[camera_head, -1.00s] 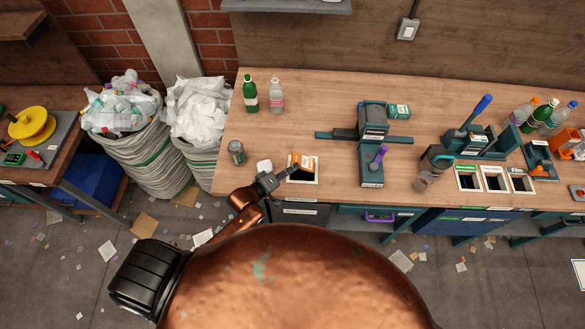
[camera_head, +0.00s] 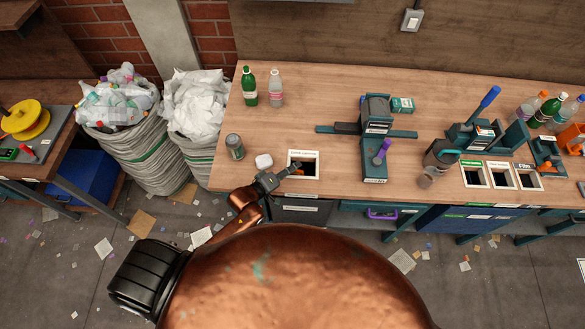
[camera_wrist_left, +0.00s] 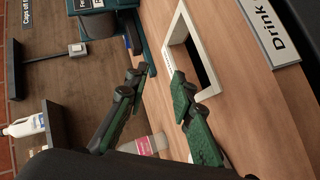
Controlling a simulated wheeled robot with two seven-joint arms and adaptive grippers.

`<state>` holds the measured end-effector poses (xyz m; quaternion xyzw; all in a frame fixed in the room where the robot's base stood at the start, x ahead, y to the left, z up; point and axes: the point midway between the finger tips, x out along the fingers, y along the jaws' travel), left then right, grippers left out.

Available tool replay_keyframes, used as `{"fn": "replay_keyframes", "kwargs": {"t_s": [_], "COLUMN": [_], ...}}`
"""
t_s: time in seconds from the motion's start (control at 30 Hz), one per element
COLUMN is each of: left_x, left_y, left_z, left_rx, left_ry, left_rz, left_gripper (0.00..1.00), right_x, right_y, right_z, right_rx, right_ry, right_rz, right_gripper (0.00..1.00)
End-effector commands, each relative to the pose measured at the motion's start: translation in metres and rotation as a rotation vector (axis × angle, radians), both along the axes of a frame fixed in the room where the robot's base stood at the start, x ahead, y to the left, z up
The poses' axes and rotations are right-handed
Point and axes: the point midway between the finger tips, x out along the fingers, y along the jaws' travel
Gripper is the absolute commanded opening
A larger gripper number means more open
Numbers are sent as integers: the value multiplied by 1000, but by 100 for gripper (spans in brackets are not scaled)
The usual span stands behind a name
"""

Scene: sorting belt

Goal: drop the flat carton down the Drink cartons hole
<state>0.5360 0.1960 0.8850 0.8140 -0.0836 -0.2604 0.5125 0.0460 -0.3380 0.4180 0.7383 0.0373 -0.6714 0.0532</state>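The Drink cartons hole (camera_head: 308,166) is a white-framed square opening in the bench top with a label along its far edge. It also shows in the left wrist view as a white frame (camera_wrist_left: 178,29) beside a "Drink" label plate (camera_wrist_left: 270,30). My left gripper (camera_head: 291,171) is at the hole's near left side. In the left wrist view its two dark green fingers (camera_wrist_left: 160,84) are apart with nothing between them. A small orange-brown patch shows inside the hole; I cannot tell whether it is the flat carton. The carton is not otherwise seen. My right gripper is not in view.
A grey can (camera_head: 235,146) and a small white item (camera_head: 264,161) stand left of the hole. A green bottle (camera_head: 249,87) and a clear bottle (camera_head: 275,88) stand behind. A dark press-like device (camera_head: 376,140) stands to the right. Bench between is clear.

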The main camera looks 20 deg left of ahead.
Motion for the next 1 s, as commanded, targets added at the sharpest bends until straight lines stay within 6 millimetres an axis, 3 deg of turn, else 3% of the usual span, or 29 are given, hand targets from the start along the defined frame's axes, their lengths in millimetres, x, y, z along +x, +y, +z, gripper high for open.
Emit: {"fn": "replay_keyframes", "kwargs": {"t_s": [0.47, 1.0], "left_x": [-9, -92], "left_y": [5, 44], "left_z": [2, 36], "left_rx": [1, 0], "left_ry": [3, 1], "left_rz": [1, 1], "left_gripper": [29, 29], "right_x": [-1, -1], "right_y": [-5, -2], "right_z": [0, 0], "right_rx": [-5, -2], "right_ry": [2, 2], "right_rz": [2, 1], "right_gripper": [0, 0]}}
